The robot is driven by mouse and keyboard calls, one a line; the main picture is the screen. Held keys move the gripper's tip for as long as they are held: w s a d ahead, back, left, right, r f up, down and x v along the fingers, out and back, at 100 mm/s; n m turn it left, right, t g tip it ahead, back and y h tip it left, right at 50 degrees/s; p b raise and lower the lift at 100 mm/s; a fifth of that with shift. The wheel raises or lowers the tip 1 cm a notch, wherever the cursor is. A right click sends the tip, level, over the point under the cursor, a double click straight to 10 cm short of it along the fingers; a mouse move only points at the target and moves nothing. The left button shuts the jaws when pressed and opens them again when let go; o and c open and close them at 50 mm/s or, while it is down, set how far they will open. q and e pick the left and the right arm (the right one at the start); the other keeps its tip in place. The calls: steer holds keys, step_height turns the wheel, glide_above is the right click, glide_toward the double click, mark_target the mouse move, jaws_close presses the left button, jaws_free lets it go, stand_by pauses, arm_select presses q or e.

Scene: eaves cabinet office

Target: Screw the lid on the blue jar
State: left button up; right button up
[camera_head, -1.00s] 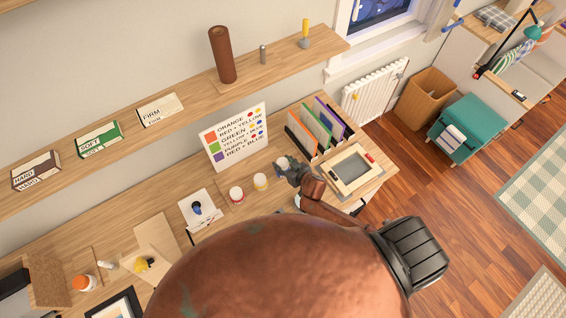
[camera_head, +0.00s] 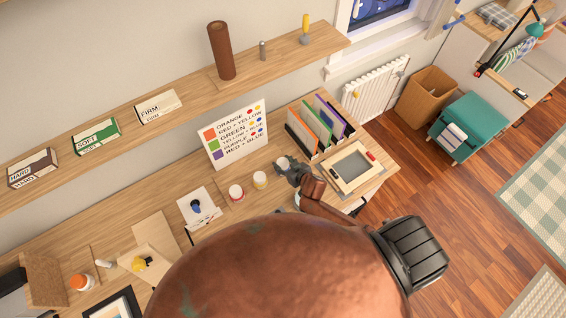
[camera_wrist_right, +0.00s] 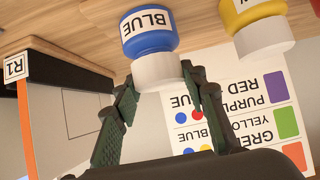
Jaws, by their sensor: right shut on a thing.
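The blue jar (camera_wrist_right: 148,35), labelled BLUE, appears upside down in the right wrist view, its base toward the wooden tabletop. A white lid (camera_wrist_right: 158,72) sits against its mouth, in line with it; I cannot tell how tightly it is seated. My right gripper (camera_wrist_right: 160,80) is shut on the lid, one dark finger on each side. In the head view the right gripper (camera_head: 289,168) is at the desk, right of the yellow jar, with the white lid (camera_head: 282,162) at its fingertips. The blue body is hard to make out there. My left gripper is not in view.
A yellow jar (camera_wrist_right: 248,12) stands close beside the blue one; a red jar (camera_head: 236,193) is left of it. A colour-mixing sign (camera_head: 232,135) stands behind. An upright file rack (camera_head: 318,128) and a framed tray (camera_head: 352,167) are close to the right gripper.

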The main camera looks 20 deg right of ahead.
steer(key=shift+f, duration=0.15)
steer(key=o, duration=1)
steer(key=v, duration=1.2)
